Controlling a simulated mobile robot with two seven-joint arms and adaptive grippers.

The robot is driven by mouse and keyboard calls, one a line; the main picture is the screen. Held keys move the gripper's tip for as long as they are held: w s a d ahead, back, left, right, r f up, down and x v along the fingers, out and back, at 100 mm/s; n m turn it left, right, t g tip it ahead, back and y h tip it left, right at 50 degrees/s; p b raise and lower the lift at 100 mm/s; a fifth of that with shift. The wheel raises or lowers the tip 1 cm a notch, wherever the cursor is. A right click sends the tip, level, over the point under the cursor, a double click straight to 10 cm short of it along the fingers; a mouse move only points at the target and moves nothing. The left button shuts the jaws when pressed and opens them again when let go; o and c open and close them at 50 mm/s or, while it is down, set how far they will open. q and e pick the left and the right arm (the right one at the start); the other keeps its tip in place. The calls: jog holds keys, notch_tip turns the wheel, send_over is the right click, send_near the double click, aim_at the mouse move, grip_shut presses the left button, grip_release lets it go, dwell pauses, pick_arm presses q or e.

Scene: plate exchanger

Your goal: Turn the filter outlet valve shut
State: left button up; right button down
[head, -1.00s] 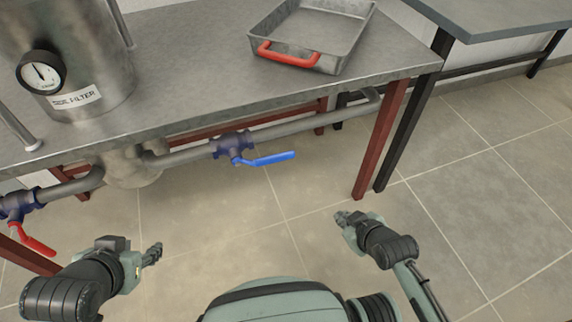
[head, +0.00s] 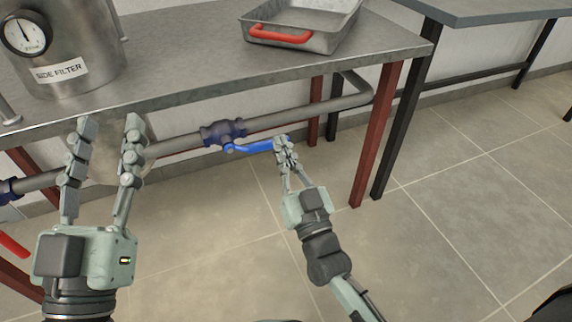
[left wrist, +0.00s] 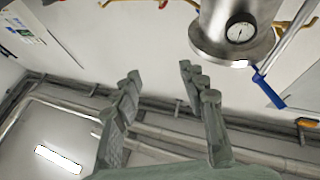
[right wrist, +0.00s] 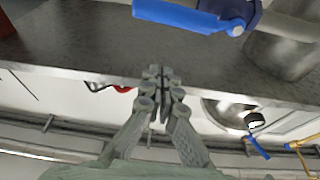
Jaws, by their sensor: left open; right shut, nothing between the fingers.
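The blue-handled valve has a dark blue body (head: 223,132) on the grey pipe under the table, right of the filter. Its blue lever (head: 252,147) points right, roughly along the pipe. In the right wrist view the blue lever (right wrist: 180,17) crosses the top, apart from the fingertips in that picture. My right gripper (head: 283,143) is at the lever's free end, fingers shut with nothing between them; contact is unclear. My left gripper (head: 108,122) is open and empty before the table edge below the filter; its spread fingers also show in the left wrist view (left wrist: 160,90).
The steel side filter (head: 65,55) with a gauge stands on the table (head: 190,75). A metal tray (head: 335,38) with a red handle sits at the back. A red lever (head: 14,246) is at far left. Table legs (head: 378,140) stand right of the valve. Open floor lies right.

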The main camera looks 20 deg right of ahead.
aim_at(258, 145)
pick_arm(q)
jog(key=shift+s+a+r+t+b, duration=0.2)
jog(key=shift+s+r+t+b, duration=0.05)
jog(key=shift+r+t, duration=0.25)
jog(key=shift+s+a+r+t+b, duration=0.25)
jog(key=shift+r+t+b, duration=0.1)
jog(key=shift+r, duration=0.1)
jog(key=shift+s+a+r+t+b, duration=0.2)
jog(key=shift+s+r+t, duration=0.05)
jog(key=shift+r+t, duration=0.25)
pick_arm(e)
jog(key=shift+w+a+f, duration=0.1)
jog(key=shift+w+f, duration=0.3)
jog(key=shift+w, duration=0.35)
jog(key=shift+w+f, duration=0.4)
jog(key=shift+w, duration=0.3)
jog(key=shift+w+a+f, duration=0.1)
jog(key=shift+w+f, duration=0.3)
jog(key=shift+w, duration=0.35)
jog(key=shift+d+f, duration=0.1)
pick_arm(q)
jog(key=shift+a, duration=0.55)
pick_arm(e)
jog(key=shift+f+m+h, duration=0.25)
jog(key=shift+m+h, duration=0.15)
jog(key=shift+m, duration=0.1)
